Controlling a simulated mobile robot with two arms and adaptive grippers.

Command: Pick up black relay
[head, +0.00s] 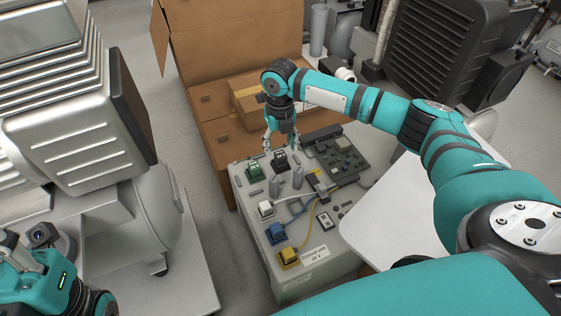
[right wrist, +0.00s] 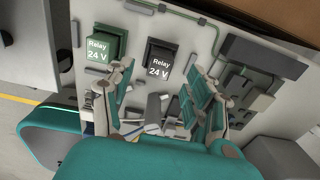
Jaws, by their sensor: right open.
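The black relay (head: 281,161) sits on the grey control unit board (head: 242,197), near its far edge, to the right of the green relay (head: 254,171). In the right wrist view the black relay (right wrist: 158,62) shows the label "Relay 24 V" and lies ahead, between the lines of the two fingers. My right gripper (head: 282,144) is open and empty, just above and behind the black relay in the head view. In the right wrist view its fingers (right wrist: 160,100) are spread apart, and the relay is not between the pads. My left gripper is not clearly in view; part of my left arm shows at lower left.
The green relay (right wrist: 103,45) stands close beside the black one. White (head: 266,210), blue (head: 277,233) and yellow (head: 289,257) relays with cables line the board's left side. A circuit board (head: 345,152) lies at right. Cardboard boxes (head: 215,125) stand behind.

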